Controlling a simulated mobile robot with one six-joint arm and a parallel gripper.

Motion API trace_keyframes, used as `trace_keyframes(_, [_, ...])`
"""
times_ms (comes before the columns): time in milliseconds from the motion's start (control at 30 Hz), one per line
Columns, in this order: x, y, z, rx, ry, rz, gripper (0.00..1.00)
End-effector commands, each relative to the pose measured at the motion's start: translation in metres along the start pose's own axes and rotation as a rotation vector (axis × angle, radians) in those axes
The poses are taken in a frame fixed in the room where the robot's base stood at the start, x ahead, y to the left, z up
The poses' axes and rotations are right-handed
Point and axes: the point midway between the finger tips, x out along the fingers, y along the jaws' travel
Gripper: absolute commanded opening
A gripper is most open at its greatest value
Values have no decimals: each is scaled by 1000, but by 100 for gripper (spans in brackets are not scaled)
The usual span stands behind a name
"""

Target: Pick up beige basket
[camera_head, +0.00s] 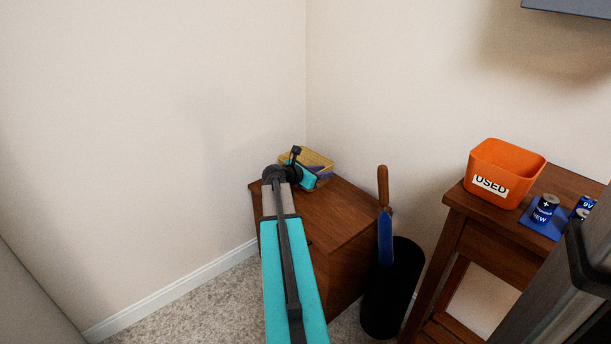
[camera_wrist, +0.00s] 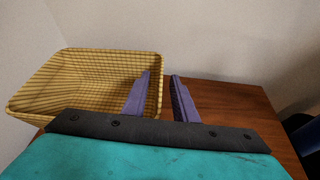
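The beige basket (camera_head: 318,157) is a yellowish woven, open-topped basket on the brown wooden cabinet, near the corner of the walls. In the wrist view the basket (camera_wrist: 60,92) fills the left side and looks empty where I can see inside. My gripper (camera_wrist: 160,90) is open, with its two purple fingers apart. The left finger overlaps the basket's inside and the right finger is outside, with the basket's right wall between them. A gap shows between the fingers and that wall. In the head view my gripper (camera_head: 319,171) partly hides the basket's front.
The wooden cabinet (camera_head: 345,215) has bare top to the basket's right. A black bin (camera_head: 392,290) with a wooden-handled blue item (camera_head: 385,225) stands beside it. Walls are close behind.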

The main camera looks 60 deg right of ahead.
Motion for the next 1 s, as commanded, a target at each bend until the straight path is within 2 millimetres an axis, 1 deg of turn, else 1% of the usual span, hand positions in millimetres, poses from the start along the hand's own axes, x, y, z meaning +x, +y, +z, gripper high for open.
trace_keyframes(33, [5,0,-1,0,0,-1,26])
trace_keyframes(133, [8,0,0,0,0,0,26])
trace_keyframes(667, [8,0,1,0,0,1,26])
trace_keyframes(767, [8,0,0,0,0,1,11])
trace_keyframes(800, [8,0,0,0,0,1,4])
trace_keyframes(833, [8,0,0,0,0,1,0])
trace_keyframes(1000, [8,0,1,0,-1,1,0])
